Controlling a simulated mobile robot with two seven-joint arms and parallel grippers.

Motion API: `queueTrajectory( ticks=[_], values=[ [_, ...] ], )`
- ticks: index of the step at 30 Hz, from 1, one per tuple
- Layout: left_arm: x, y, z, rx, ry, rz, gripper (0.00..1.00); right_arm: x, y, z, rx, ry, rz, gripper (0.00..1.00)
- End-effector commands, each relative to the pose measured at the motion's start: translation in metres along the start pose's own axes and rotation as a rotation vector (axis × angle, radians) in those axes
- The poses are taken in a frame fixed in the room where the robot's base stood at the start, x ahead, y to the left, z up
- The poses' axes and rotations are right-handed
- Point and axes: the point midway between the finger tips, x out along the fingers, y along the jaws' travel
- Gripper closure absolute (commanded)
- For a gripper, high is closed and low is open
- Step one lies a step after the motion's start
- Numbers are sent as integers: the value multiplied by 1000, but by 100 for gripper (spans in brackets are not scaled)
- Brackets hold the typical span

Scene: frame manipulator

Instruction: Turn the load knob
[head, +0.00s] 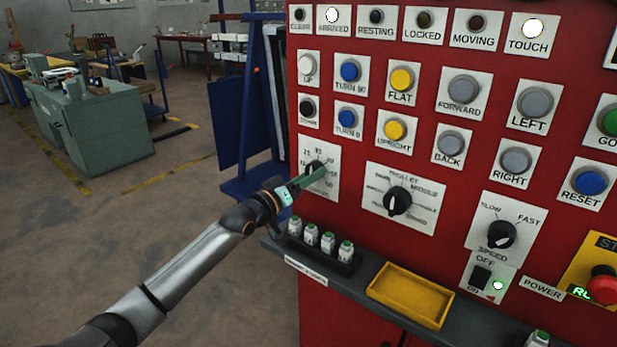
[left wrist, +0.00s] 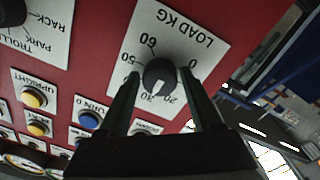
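The load knob (head: 316,167) is a black round dial on a white plate on the red panel, partly hidden by my left gripper in the head view. In the left wrist view the load knob (left wrist: 160,76) sits on the plate marked LOAD KG (left wrist: 188,42), its white pointer mark towards the 20 to 30 side. My left gripper (head: 308,179) is at the knob. In the left wrist view its two fingers (left wrist: 161,88) are open, one on each side of the knob, with narrow gaps showing. Contact is not visible. My right gripper is not in view.
The trolley knob (head: 397,201) is right of the load plate and the speed knob (head: 501,235) further right. Push buttons fill the panel above. A ledge below holds small green-topped bottles (head: 328,242) and a yellow tray (head: 410,295). A red stop button (head: 604,285) is far right.

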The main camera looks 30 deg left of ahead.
Motion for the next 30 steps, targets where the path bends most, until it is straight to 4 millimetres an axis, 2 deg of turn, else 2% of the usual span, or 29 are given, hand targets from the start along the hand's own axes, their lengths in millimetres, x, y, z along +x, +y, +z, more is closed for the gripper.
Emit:
queueTrajectory(
  ticks=[1,5,16,20,30],
  values=[
    [0,0,0,-1,0,0,28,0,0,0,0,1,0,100],
    [0,0,0,-1,0,0,15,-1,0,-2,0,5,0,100],
    [-6,0,0,-2,0,-1,15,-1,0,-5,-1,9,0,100],
    [-20,0,1,-2,-2,-1,15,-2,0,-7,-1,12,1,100],
    [-70,0,1,-1,-3,-1,15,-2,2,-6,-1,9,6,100]
  ],
)
